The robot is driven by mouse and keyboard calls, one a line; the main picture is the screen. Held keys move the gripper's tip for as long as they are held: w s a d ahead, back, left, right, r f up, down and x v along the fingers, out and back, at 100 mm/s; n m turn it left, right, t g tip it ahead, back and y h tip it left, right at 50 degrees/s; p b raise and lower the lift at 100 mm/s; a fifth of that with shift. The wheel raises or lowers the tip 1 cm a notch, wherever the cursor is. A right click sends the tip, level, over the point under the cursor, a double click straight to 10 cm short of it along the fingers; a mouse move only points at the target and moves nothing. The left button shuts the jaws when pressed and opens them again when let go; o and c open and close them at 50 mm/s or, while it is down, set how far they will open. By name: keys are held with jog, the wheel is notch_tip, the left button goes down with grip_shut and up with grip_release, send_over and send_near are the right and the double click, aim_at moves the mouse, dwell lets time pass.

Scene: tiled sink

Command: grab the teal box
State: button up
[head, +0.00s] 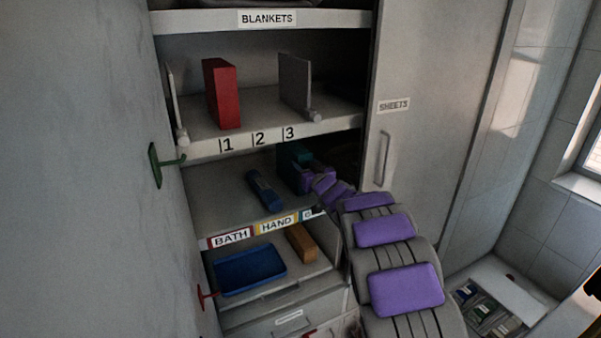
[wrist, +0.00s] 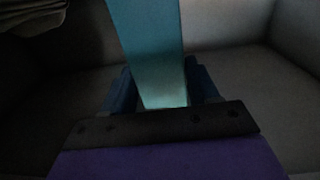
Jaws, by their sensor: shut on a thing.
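The teal box (wrist: 148,45) stands upright between the jaws of my gripper (wrist: 160,92) in the wrist view. The dark blue fingers sit on both sides of its lower part, and my gripper is shut on it. In the head view the teal box (head: 296,154) shows as a small dark teal patch at the back right of the middle shelf. My purple gripper (head: 305,176) is in front of it and hides part of it. I cannot tell whether the box touches the shelf.
A dark blue object (head: 264,190) lies on the same shelf, left of my gripper. A red box (head: 221,93) and a grey divider (head: 295,84) stand on the shelf above. Below are a blue tray (head: 250,272) and an orange-brown block (head: 301,243). A green hook (head: 157,164) juts from the left wall.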

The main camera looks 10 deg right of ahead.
jog(key=shift+d, duration=0.65)
jog(key=c, duration=0.4)
jog(key=shift+a+r, duration=0.1)
